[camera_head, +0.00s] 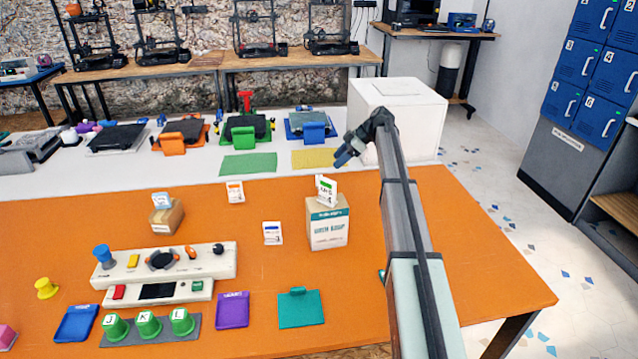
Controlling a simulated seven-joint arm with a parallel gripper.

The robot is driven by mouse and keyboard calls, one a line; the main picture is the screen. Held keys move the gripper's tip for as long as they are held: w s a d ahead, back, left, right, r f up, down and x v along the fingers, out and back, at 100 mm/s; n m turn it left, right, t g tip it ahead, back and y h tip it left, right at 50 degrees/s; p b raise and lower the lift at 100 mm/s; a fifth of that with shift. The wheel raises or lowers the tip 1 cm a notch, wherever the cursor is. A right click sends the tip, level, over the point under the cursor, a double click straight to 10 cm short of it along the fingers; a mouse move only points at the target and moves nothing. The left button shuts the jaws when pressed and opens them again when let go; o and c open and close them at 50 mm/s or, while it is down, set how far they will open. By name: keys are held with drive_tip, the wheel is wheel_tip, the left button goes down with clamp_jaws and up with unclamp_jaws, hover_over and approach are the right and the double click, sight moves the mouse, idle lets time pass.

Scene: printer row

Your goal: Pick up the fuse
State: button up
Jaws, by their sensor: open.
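I cannot tell for sure which thing is the fuse; no part is plainly one at this size. A white control panel (215,262) on the left of the orange table carries small parts: a yellow block (133,261), a dark round knob (162,260), an orange piece (190,252) and a black knob (218,249). A lower white strip (130,294) holds a red block (118,292) and a green block (197,286). My gripper (345,156), with blue fingertips, is open over the white bench, up and right of the panel. Nothing shows between its fingers.
A cardboard box (328,232) with a green-marked card (326,190) on top stands below my gripper. Green cups (148,324), a purple pad (232,310) and a teal pad (301,309) lie in front. A white box (415,105) stands behind my arm.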

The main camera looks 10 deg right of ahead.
sight(319, 176)
drive_tip(key=x, duration=1.3)
drive_tip(key=shift+a+f, duration=0.15)
drive_tip(key=shift+c, duration=0.2)
drive_tip(key=c, duration=1)
